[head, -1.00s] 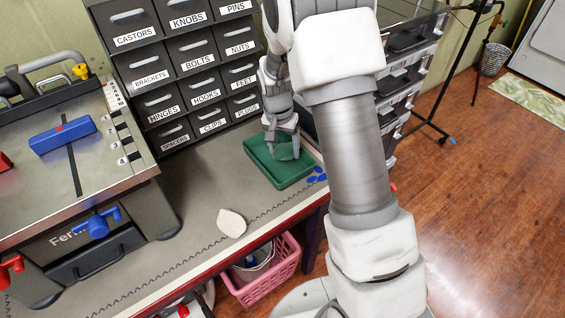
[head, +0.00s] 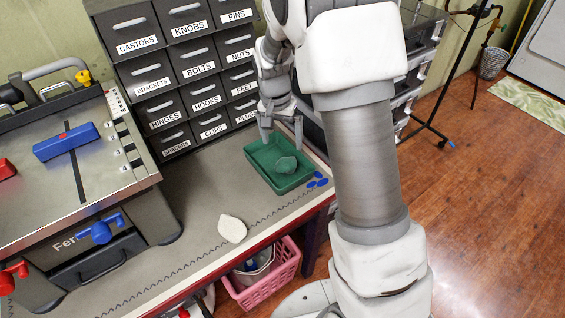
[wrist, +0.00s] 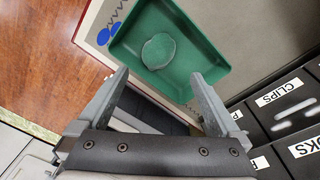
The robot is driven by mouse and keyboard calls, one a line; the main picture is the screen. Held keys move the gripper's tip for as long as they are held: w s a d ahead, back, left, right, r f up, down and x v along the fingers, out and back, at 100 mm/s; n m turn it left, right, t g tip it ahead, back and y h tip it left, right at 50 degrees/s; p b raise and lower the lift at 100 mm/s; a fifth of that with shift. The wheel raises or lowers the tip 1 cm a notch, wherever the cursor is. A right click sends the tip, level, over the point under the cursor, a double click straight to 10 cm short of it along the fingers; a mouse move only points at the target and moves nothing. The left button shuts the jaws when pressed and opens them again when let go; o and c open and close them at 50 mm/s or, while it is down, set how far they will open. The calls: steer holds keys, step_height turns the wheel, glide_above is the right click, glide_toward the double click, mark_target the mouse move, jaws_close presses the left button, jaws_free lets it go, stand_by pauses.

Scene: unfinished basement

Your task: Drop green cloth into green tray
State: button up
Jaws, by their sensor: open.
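The green cloth (head: 286,165) lies inside the green tray (head: 262,151), on its floor. In the wrist view the cloth (wrist: 158,51) looks like a flat rounded patch, and the tray (wrist: 205,55) surrounds it. The tray sits on the workbench near its right end. My gripper (head: 282,134) is open and empty above the tray's back side, apart from the cloth. Its two spread fingers also show in the wrist view (wrist: 160,88), with nothing between them.
A drawer cabinet (head: 190,75) with labelled drawers stands behind the tray. Blue discs (head: 317,180) lie right of the tray. A whitish flat piece (head: 232,228) lies on the bench (head: 200,205). A machine (head: 75,165) fills the left. A pink basket (head: 272,285) is below the bench edge.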

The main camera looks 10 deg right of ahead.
step_height(320, 180, up, 11)
steer(key=a+p, duration=0.1)
steer(key=shift+s+p, duration=0.3)
steer(key=s+d+r+n+t+y+p, duration=0.1)
steer(key=s+r+n+t+p, duration=0.2)
steer(key=s+r, duration=1)
steer(key=s+r+n+t+p, duration=0.2)
steer(key=s+r+n+p, duration=0.1)
steer(key=s, duration=0.8)
steer(key=shift+s+d+r+p, duration=0.3)
steer(key=shift+d+r, duration=0.1)
steer(key=shift+r, duration=0.25)
stand_by(0.4)
